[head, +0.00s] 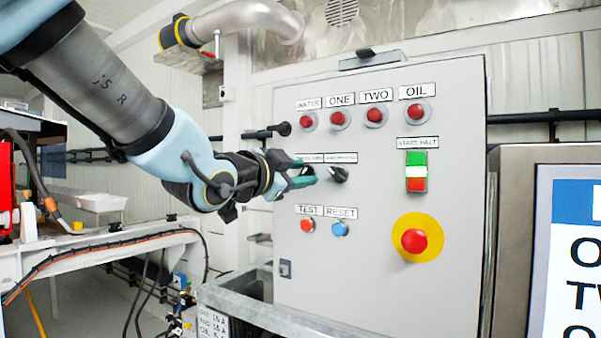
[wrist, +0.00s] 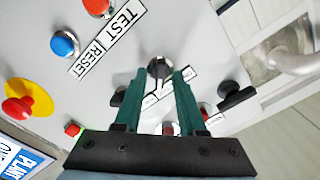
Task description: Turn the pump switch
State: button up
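The grey control panel (head: 380,270) has two black rotary switches in its middle row. The right switch (head: 338,174) shows clear of my gripper in the head view, its knob tilted. In the wrist view the left switch's black knob (wrist: 160,68) lies between the tips of my gripper (wrist: 160,73), with a gap to each green finger. I cannot tell how deep the tips reach around it. My gripper is open. The right switch (wrist: 118,97) is partly behind one finger. The labels above the switches are too small or covered to read.
Red buttons (head: 375,114) run along the top. A red test button (head: 307,226) and blue reset button (head: 340,229) sit below. A green-and-red start/halt switch (head: 416,171) and an emergency stop (head: 414,240) are to the right. A black handle (wrist: 235,95) is close beside my gripper.

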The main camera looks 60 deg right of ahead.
grip_shut()
jog(key=shift+n, duration=0.3)
dwell(0.3)
jog(key=n+b, duration=0.1)
jog(key=n, duration=0.2)
jog(key=shift+w+b, duration=0.15)
jog(key=shift+b, duration=0.2)
jog(key=shift+n, duration=2.6)
jog(key=shift+o, duration=0.6)
grip_release()
